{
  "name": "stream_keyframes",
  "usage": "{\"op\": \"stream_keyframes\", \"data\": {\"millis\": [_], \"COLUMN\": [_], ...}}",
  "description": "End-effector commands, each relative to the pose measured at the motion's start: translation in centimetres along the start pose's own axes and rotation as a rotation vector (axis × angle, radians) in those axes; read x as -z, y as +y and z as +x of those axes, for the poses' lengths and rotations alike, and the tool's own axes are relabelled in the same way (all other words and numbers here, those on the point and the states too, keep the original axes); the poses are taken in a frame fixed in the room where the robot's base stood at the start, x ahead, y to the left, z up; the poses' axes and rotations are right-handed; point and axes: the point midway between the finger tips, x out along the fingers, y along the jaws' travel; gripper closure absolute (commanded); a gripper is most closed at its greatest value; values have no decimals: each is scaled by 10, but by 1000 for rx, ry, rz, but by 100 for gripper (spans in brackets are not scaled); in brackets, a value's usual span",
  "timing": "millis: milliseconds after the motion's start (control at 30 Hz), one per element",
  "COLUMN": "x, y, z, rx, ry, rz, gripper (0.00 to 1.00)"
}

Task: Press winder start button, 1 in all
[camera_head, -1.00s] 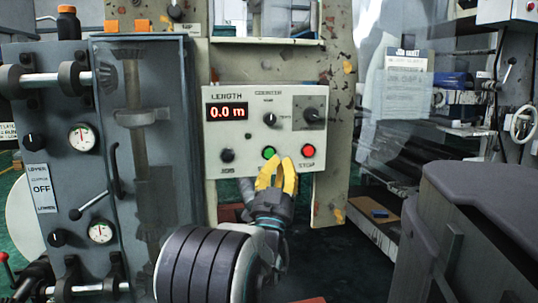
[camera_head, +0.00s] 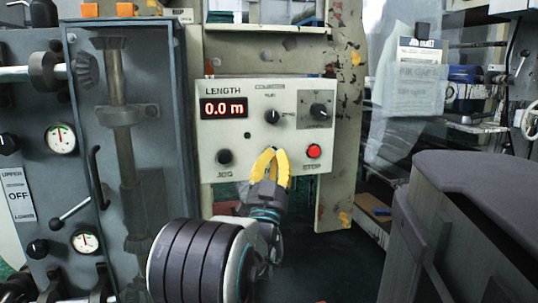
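The winder control panel (camera_head: 262,175) is a pale box with a red "0.0 m" LENGTH display (camera_head: 223,108), knobs and a red STOP button (camera_head: 313,151). My gripper (camera_head: 275,151), with yellow fingers, is in front of the panel's lower middle, left of the red button. The green button is almost wholly hidden behind the fingertips. Whether they touch it is unclear. The fingers are seen from behind with their tips near each other, and nothing shows held between them.
A grey cabinet with gauges and a lever (camera_head: 70,206) stands close on the left. A dark rounded machine (camera_head: 470,200) fills the lower right. A clear sheet hangs right of the panel's post.

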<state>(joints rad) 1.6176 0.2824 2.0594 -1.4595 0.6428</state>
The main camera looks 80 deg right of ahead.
Motion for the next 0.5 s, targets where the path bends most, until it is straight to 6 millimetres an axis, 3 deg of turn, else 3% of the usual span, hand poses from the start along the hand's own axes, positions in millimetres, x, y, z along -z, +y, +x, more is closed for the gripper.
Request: {"op": "stream_keyframes", "data": {"millis": [267,300,367,500], "x": [0,0,0,0], "y": [0,0,0,0], "z": [1,1,1,1], "rx": [0,0,0,0], "ry": [0,0,0,0], "rz": [1,1,1,1], "gripper": [100,94,100,100]}}
